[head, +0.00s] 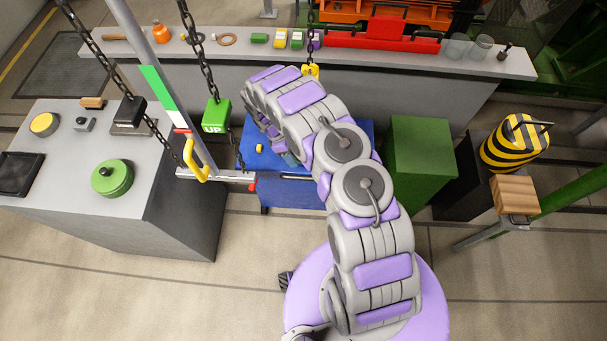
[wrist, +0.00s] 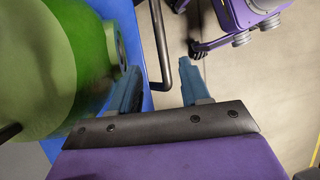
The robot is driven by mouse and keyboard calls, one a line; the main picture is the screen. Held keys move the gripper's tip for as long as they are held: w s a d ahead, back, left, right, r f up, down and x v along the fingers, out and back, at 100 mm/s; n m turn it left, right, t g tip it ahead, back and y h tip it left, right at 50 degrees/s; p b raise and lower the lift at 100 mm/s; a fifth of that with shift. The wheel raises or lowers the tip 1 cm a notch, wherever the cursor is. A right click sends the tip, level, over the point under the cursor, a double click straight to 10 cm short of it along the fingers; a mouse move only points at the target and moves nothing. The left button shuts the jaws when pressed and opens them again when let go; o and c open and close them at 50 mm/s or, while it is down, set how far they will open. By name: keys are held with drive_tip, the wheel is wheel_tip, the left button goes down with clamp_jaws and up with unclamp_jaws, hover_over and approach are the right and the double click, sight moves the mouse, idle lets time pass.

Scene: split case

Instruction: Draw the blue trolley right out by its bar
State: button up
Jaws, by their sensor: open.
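The blue trolley (head: 290,196) stands in the middle of the head view, partly hidden behind my arm. Its blue surface also shows in the wrist view (wrist: 138,35). In the wrist view a dark bent bar (wrist: 164,45) runs down alongside the blue surface and curves at its lower end. My gripper (wrist: 162,66) is open and empty, and the bar appears in the picture between its two blue fingers. I cannot tell whether a finger touches it. A large green rounded object (wrist: 45,65) is close by the left finger.
A steel beam (head: 222,177) with a yellow handle (head: 193,160) reaches across the trolley's left front. Chains hang near it, one with a green UP block (head: 216,116). A green box (head: 420,155) stands right of the trolley. Floor in front of the trolley's left is clear.

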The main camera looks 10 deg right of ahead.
sight(305, 177)
drive_tip(key=b+x, duration=0.1)
drive_tip(key=x, duration=1)
drive_tip(key=shift+s+d+f, duration=0.1)
clamp_jaws()
idle(0.3)
